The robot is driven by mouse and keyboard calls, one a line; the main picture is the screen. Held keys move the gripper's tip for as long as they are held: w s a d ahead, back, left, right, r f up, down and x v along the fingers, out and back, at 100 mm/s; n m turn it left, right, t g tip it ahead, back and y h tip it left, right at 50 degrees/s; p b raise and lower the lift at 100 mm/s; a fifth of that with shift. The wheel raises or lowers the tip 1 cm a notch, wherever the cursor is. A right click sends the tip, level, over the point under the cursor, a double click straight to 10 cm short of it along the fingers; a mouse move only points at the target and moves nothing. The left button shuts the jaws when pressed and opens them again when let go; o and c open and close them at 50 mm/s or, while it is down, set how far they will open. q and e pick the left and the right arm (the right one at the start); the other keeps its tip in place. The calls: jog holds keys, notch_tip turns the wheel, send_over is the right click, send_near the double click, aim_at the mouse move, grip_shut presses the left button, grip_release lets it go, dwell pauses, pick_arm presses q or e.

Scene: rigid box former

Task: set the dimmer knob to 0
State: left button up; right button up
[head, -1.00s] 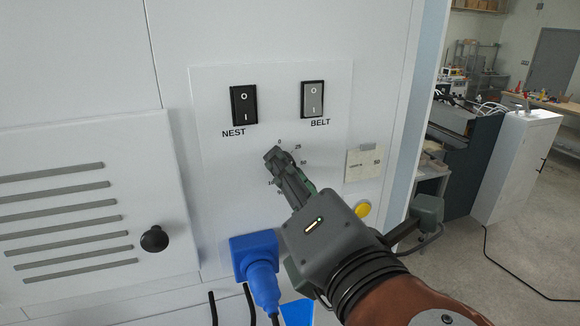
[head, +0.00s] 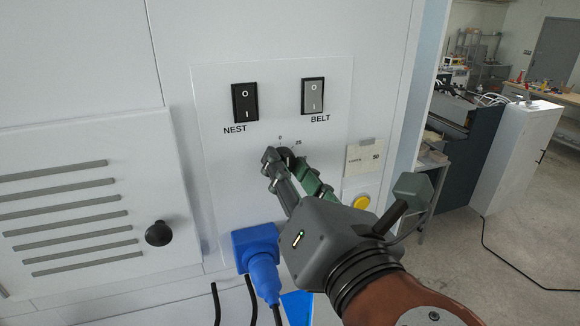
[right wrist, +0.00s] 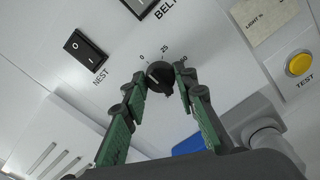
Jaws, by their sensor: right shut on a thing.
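The black dimmer knob (right wrist: 160,76) sits on the white panel below the switches. Scale marks 0, 25 and 50 show around its top in the right wrist view. A pale line on its face lies toward its left side, roughly on the side of the 0 mark; its exact setting is hard to tell. My right gripper (head: 281,160) is shut on the knob, with one finger on each side, as the right wrist view (right wrist: 161,80) also shows. In the head view the fingers hide most of the knob and the lower scale. My left gripper is not in view.
The NEST switch (head: 244,103) and BELT switch (head: 313,96) are above the knob. A light label (head: 362,157) and the yellow TEST button (head: 361,202) are to the right. A blue plug (head: 258,262) with a cable is below. A black round handle (head: 159,234) stands out at left.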

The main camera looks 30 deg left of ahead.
jog(key=shift+f, duration=0.15)
jog(key=o, duration=1.2)
jog(key=shift+c, duration=0.2)
jog(key=shift+d, duration=0.1)
jog(key=v, duration=0.7)
jog(key=shift+d, duration=0.15)
